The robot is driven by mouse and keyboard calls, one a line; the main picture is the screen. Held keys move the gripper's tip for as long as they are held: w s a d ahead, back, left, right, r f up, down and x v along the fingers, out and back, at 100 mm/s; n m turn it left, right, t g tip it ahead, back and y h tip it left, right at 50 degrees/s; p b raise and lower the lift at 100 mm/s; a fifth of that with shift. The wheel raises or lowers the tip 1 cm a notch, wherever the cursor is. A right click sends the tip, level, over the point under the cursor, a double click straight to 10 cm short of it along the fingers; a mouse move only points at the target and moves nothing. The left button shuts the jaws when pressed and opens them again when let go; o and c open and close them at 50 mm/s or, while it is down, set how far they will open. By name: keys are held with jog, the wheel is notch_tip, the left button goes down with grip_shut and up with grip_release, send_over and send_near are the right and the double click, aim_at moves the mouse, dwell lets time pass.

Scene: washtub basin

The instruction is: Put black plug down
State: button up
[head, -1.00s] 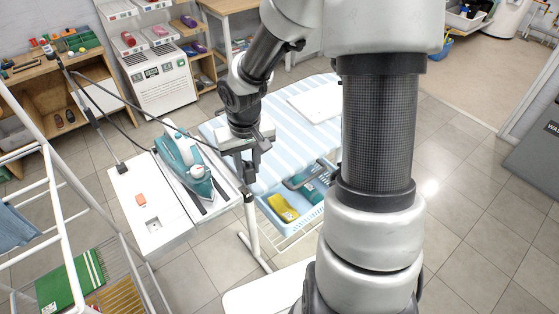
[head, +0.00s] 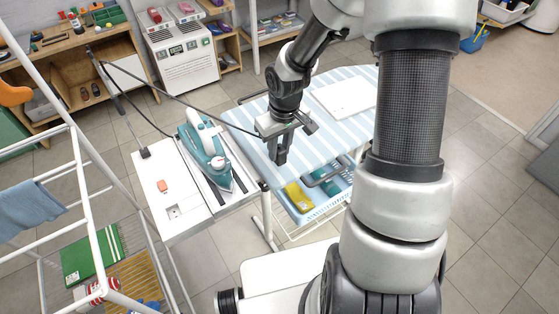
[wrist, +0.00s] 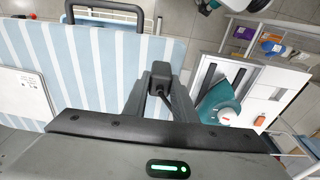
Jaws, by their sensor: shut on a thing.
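My gripper (head: 280,158) is above the near left part of the blue-and-white striped ironing board (head: 330,95) in the head view. In the wrist view, my gripper (wrist: 160,88) is shut on the black plug (wrist: 161,72), and a dark cable runs back from it. The plug is hard to make out in the head view. The board's striped cover lies below and left of it in the wrist view.
A teal iron (head: 208,155) rests on the white side unit (head: 185,215), left of my gripper. An orange block (head: 163,186) and a socket plate (head: 173,211) are on that unit. A blue basket (head: 325,195) with a yellow item (head: 299,197) sits under the board. A white panel (head: 345,96) lies on the board.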

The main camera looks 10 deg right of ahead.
aim_at(280, 157)
jog(key=shift+f, duration=2.3)
jog(key=shift+f+b, duration=0.2)
jog(key=shift+b, duration=0.2)
jog(key=o, duration=1)
jog(key=shift+o, duration=0.2)
jog(key=shift+r, duration=0.1)
jog(key=shift+r, duration=0.55)
jog(key=r, duration=0.3)
jog(key=s+r+p, duration=0.1)
jog(key=r, duration=0.7)
jog(key=shift+s+d+p, duration=0.2)
jog(key=shift+d+p, duration=0.05)
jog(key=shift+p, duration=0.15)
